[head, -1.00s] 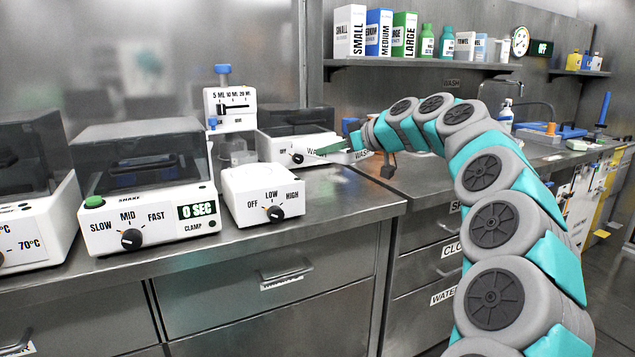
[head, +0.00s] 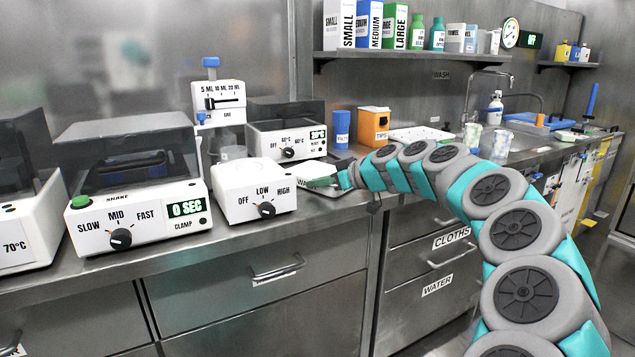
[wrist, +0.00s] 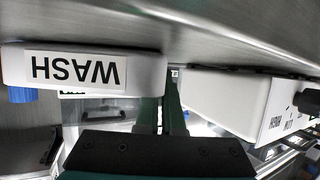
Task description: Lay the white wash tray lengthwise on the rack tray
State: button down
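The white wash tray (head: 318,168) is at the counter's front edge, right of the OFF/LOW/HIGH box. Its WASH label shows upside down on the tray (wrist: 145,68) in the wrist view. My gripper (head: 330,182) reaches in from the right. Its green fingers (wrist: 163,115) are close together at the tray's end and appear shut on it; the exact contact is partly hidden. A flat grey tray-like edge (head: 350,190) shows below and right of the wash tray, perhaps the rack tray. I cannot tell whether the wash tray touches it.
The OFF/LOW/HIGH box (head: 253,193) stands close on the left; it also fills the right of the wrist view (wrist: 225,100). Behind are a heater (head: 287,140), a blue cup (head: 340,128), an orange TIPS box (head: 374,125) and a flat white perforated piece (head: 420,134).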

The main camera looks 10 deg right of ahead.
jog(key=c, duration=1.5)
grip_release()
jog(key=shift+f, duration=0.15)
jog(key=o, duration=0.5)
jog(key=shift+c, duration=0.2)
